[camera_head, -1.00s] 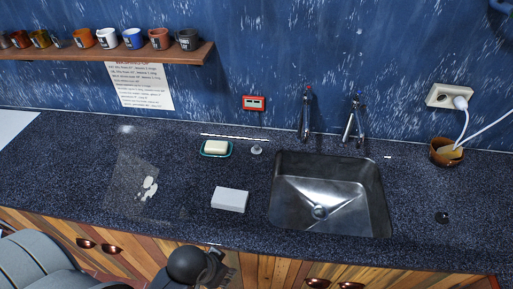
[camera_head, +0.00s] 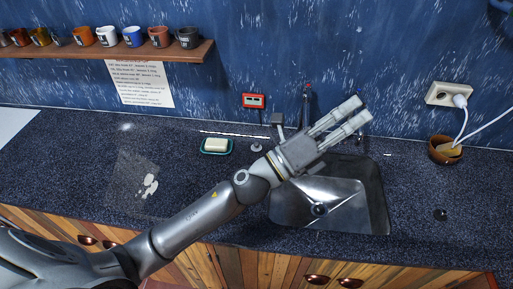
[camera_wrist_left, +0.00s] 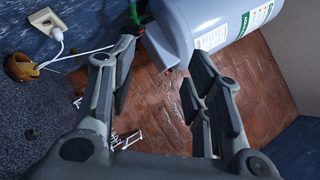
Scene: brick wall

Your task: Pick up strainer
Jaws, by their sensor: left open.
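My left gripper (camera_head: 362,110) reaches over the sink (camera_head: 375,200) toward the wall, beside the taps, with two fingers apart and nothing between them. In the left wrist view its fingers (camera_wrist_left: 162,72) stand wide apart with brown floor behind. I cannot tell for sure which thing is the strainer. A small pale round piece (camera_head: 256,148) sits on the counter between the soap dish and the sink. A dark round disc or hole (camera_head: 441,215) is right of the sink and also shows in the left wrist view (camera_wrist_left: 31,134). My right gripper is not in view.
A soap dish (camera_head: 205,153) with soap stands left of the sink. A brown bowl (camera_head: 436,157) is near the socket (camera_head: 450,94) and its white cables. One tap (camera_head: 306,105) is partly hidden by my gripper. A grey cylinder (camera_wrist_left: 195,25) shows in the wrist view.

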